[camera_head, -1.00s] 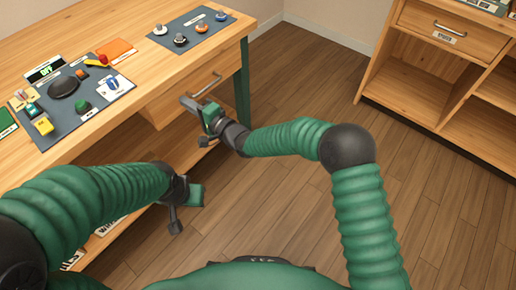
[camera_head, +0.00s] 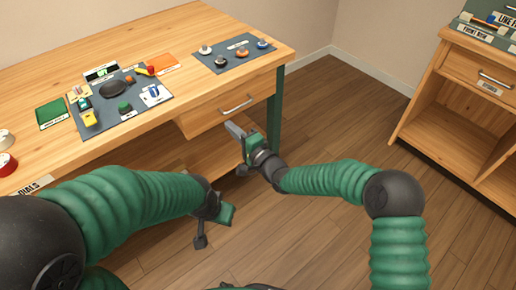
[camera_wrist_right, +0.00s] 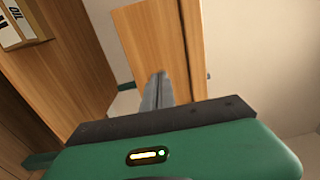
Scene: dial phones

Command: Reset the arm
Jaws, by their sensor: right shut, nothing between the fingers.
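My right arm comes in from the lower right in the head view. Its gripper (camera_head: 234,130) is shut and empty, in front of the desk drawer (camera_head: 226,113) and a little below its metal handle (camera_head: 237,104). It appears apart from the handle. In the right wrist view the grey fingers (camera_wrist_right: 157,92) are together, with a wooden panel (camera_wrist_right: 150,40) beyond them. My left arm comes in from the left. Its gripper (camera_head: 208,222) hangs low beside the desk front, and its jaws are not clear enough to judge.
The wooden desk (camera_head: 60,78) carries a grey mat (camera_head: 148,115) with a dark dial and small parts, and a second mat (camera_head: 222,67) with several knobs. A wooden cabinet (camera_head: 440,90) stands at the right. The floor (camera_head: 340,120) between is clear.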

